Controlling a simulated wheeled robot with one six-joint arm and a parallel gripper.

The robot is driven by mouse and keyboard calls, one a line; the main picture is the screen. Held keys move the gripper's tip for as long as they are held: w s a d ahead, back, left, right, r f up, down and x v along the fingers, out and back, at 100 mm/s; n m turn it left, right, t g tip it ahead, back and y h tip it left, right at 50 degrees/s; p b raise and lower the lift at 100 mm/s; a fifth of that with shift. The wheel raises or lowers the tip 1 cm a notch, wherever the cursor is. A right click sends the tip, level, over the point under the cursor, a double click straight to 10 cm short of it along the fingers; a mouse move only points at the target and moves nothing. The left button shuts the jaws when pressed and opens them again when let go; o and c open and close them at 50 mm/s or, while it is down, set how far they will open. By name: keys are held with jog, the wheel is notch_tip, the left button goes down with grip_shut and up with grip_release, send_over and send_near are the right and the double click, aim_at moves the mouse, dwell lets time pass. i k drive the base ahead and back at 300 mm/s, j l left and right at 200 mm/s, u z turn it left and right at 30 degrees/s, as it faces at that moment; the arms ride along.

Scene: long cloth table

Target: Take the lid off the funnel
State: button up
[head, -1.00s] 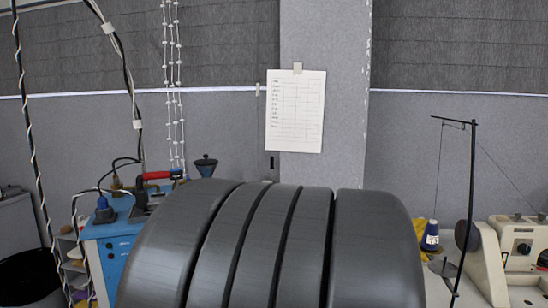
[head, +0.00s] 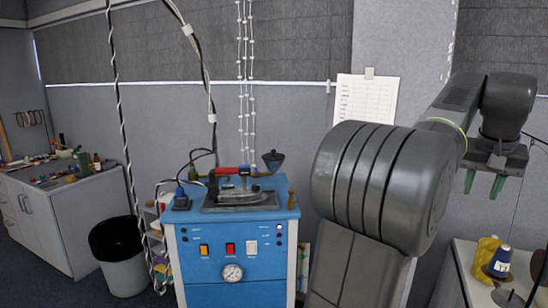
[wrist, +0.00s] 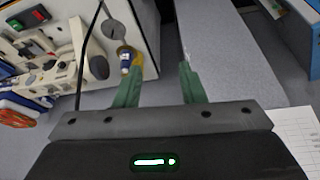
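A small dark funnel-shaped piece (head: 273,160) stands at the right of the blue steam-iron station's top in the head view. It is dark and small, so I cannot make out where a lid meets it. My gripper (head: 484,185) is raised at the right of the head view, far from the funnel, with its green fingers pointing down. In the wrist view my gripper (wrist: 158,82) has its two green fingers wide apart with nothing between them. The funnel does not show in the wrist view.
The blue station (head: 232,250) carries an iron (head: 236,190) with a red handle. Twisted cables (head: 121,130) and bead strings (head: 246,90) hang near it. A bin (head: 121,255) stands left. A thread cone (head: 499,261) and sewing machine (wrist: 52,45) are on a right-hand table.

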aim_at(273, 156)
jog(key=i+u, duration=0.25)
jog(key=u, duration=0.15)
jog(key=i+l+u, duration=0.2)
jog(key=u, duration=0.25)
jog(key=i+l+u, duration=0.2)
jog(key=u, duration=0.2)
jog(key=i+l+u, duration=0.25)
jog(key=u, duration=0.15)
jog(key=i+l, duration=0.15)
jog(key=l, duration=0.25)
jog(key=i+l+u, duration=0.1)
jog(key=l, duration=0.25)
jog(key=i+l, duration=0.2)
jog(key=l, duration=0.2)
